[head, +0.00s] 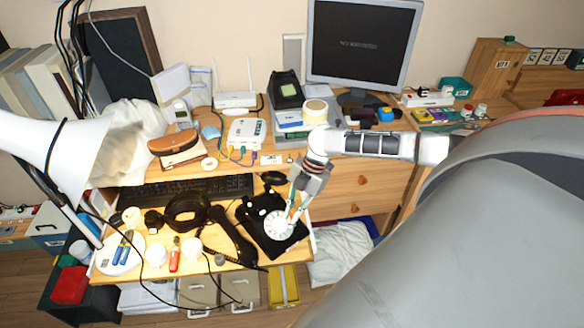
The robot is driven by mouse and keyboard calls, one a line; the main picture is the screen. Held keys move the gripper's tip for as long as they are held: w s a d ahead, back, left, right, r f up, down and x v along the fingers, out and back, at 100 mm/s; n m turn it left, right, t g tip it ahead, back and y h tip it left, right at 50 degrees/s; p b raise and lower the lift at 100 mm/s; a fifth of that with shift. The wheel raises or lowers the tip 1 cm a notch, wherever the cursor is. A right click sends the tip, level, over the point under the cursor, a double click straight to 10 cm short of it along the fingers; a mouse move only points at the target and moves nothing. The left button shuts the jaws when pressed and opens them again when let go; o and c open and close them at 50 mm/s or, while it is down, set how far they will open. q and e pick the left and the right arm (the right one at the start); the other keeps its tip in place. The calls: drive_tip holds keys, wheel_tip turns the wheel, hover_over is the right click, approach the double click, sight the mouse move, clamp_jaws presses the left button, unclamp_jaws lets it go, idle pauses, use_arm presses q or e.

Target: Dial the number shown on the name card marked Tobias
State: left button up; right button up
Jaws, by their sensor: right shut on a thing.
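A black dial phone (258,213) stands on the pull-out shelf of the desk, with its white round dial (279,225) facing up. A black handset (232,238) lies at the phone's left side. My right gripper (293,212) reaches down from above to the upper right part of the dial. It is shut on a thin orange and teal stick (293,207), whose lower end is at or just above the dial; contact cannot be told. A small white card (271,159) lies on the desk, its text too small to read. No name Tobias is legible. My left gripper is not in view.
A black keyboard (185,190) lies behind the phone, and black headphones (187,212) lie to its left. A white lamp (70,160) leans in from the left. A monitor (362,45) and a white router (237,101) stand at the back. The shelf is crowded.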

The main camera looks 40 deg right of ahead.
idle(0.5)
drive_tip(key=shift+w+a+r, duration=0.4)
drive_tip(key=shift+w+a, duration=0.15)
drive_tip(key=shift+w, duration=0.15)
drive_tip(key=shift+w+a+r, duration=0.35)
drive_tip(key=shift+w+a, duration=0.25)
drive_tip(key=shift+w, duration=0.1)
drive_tip(key=shift+w+a+r, duration=0.4)
drive_tip(key=shift+w+a, duration=0.15)
drive_tip(key=shift+w, duration=0.15)
drive_tip(key=shift+f, duration=0.2)
drive_tip(key=shift+w+f, duration=0.2)
drive_tip(key=shift+f, duration=0.2)
drive_tip(key=shift+w+f, duration=0.2)
drive_tip(key=shift+f, duration=0.2)
drive_tip(key=shift+d, duration=0.1)
